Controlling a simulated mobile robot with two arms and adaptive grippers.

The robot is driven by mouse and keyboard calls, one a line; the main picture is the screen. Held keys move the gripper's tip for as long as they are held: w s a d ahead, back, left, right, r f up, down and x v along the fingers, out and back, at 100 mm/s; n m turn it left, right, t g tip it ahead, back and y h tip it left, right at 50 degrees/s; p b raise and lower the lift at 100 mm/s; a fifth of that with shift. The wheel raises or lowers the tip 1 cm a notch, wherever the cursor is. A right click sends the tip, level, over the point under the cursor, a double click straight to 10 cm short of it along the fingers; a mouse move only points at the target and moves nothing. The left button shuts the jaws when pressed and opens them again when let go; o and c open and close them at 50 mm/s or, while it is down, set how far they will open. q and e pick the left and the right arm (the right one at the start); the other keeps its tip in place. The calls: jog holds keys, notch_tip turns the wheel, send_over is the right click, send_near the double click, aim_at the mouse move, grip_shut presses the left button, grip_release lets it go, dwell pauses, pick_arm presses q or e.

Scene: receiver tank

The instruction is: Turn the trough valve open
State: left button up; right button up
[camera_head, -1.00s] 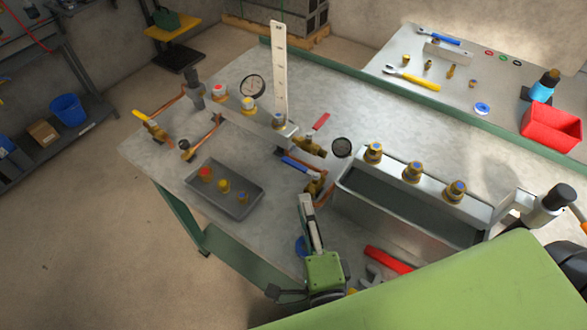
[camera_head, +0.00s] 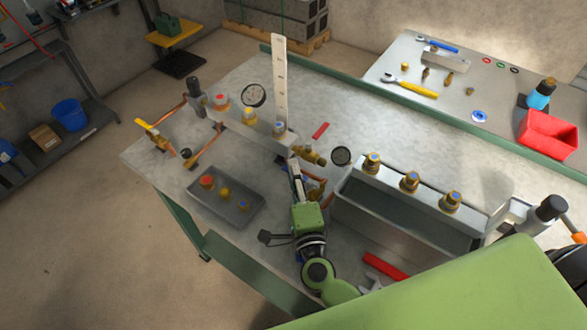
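The steel trough (camera_head: 343,206) stands on the bench with several blue-topped brass fittings along its back rim. At its left end is a brass valve (camera_head: 317,189), partly covered by my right gripper. Another brass valve (camera_head: 311,156) with a red lever (camera_head: 320,130) sits just behind. My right gripper (camera_head: 295,168) reaches up the picture over the brass valve by the trough. I cannot tell whether it touches the lever, or whether its fingers are open. My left gripper is not in view.
A grey tray (camera_head: 240,214) with several small fittings lies left of my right gripper. A pressure gauge (camera_head: 253,95) and upright white scale (camera_head: 280,80) stand behind. A red-handled tool (camera_head: 385,266) lies in front of the trough. A red bin (camera_head: 546,138) is at right.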

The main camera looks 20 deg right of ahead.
jog(key=shift+w, duration=0.3)
grip_shut()
jog(key=shift+s+a+n+y, duration=0.1)
jog(key=shift+s+n+y, duration=0.1)
jog(key=shift+n+y, duration=0.5)
jog(key=shift+s+a+n+y, duration=0.25)
jog(key=shift+n+y, duration=0.15)
jog(key=shift+y, duration=0.45)
jog(key=shift+s+a+n+y, duration=0.2)
jog(key=shift+n+y, duration=0.2)
jog(key=shift+y, duration=0.45)
grip_release()
